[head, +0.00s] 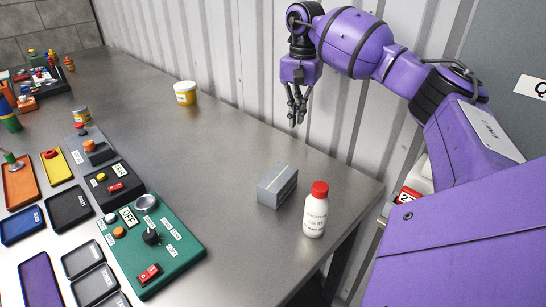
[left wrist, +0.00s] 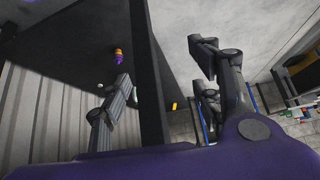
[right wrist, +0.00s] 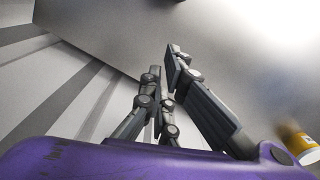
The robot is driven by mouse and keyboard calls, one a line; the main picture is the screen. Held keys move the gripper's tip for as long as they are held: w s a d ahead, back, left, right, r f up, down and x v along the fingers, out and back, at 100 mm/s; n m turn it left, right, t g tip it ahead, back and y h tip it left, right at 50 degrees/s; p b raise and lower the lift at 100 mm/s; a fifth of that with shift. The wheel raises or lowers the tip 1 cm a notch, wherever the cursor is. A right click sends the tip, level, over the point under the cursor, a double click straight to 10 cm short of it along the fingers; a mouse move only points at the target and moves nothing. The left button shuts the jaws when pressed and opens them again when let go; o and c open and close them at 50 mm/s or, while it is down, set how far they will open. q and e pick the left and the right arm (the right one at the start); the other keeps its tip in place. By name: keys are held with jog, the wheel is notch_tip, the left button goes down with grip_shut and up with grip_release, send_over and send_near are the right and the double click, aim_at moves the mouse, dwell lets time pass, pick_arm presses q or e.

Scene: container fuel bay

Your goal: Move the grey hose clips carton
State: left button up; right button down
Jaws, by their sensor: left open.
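The grey hose clips carton (head: 277,186) is a small box standing on the metal bench near its right edge. It is just left of a white bottle with a red cap (head: 316,210), with a narrow gap between them. My right gripper (head: 297,118) hangs above and behind the carton, by the corrugated wall, with nothing seen in it. In the right wrist view its fingers (right wrist: 164,66) are close together, and I cannot tell whether they are shut. My left gripper (left wrist: 160,62) shows only in the left wrist view, open and empty, away from the carton.
A yellow and white tub (head: 185,93) stands at the bench's back edge. A green control panel (head: 160,262), a dark panel and several coloured trays fill the left side. The bench between them and the carton is clear. The corrugated wall (head: 230,60) runs close behind the bench.

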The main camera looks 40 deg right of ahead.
jog(key=f, duration=0.6)
jog(key=s+f, duration=0.1)
jog(key=f, duration=0.3)
jog(key=shift+a+p, duration=0.15)
jog(key=shift+p, duration=0.25)
jog(key=a+p, duration=0.1)
jog(key=s+a, duration=0.1)
jog(key=shift+a+f+p, duration=0.2)
jog(key=shift+a+p, duration=0.1)
jog(key=shift+p, duration=0.05)
jog(key=shift+s+a, duration=0.2)
jog(key=shift+a, duration=0.1)
jog(key=shift+a+f, duration=0.1)
jog(key=shift+a, duration=0.05)
jog(key=shift+s+f, duration=0.1)
jog(key=shift+f, duration=0.05)
jog(key=a, duration=0.1)
jog(key=s+a+p, duration=0.1)
jog(key=shift+s+a, duration=0.1)
jog(key=shift+a, duration=0.25)
jog(key=shift+s+a, duration=0.15)
jog(key=shift+a, duration=0.05)
pick_arm(q)
jog(key=r, duration=0.2)
jog(key=a+r, duration=0.1)
jog(key=shift+w+a+r+t, duration=0.1)
jog(key=shift+w+r+t, duration=0.2)
jog(key=shift+w, duration=0.05)
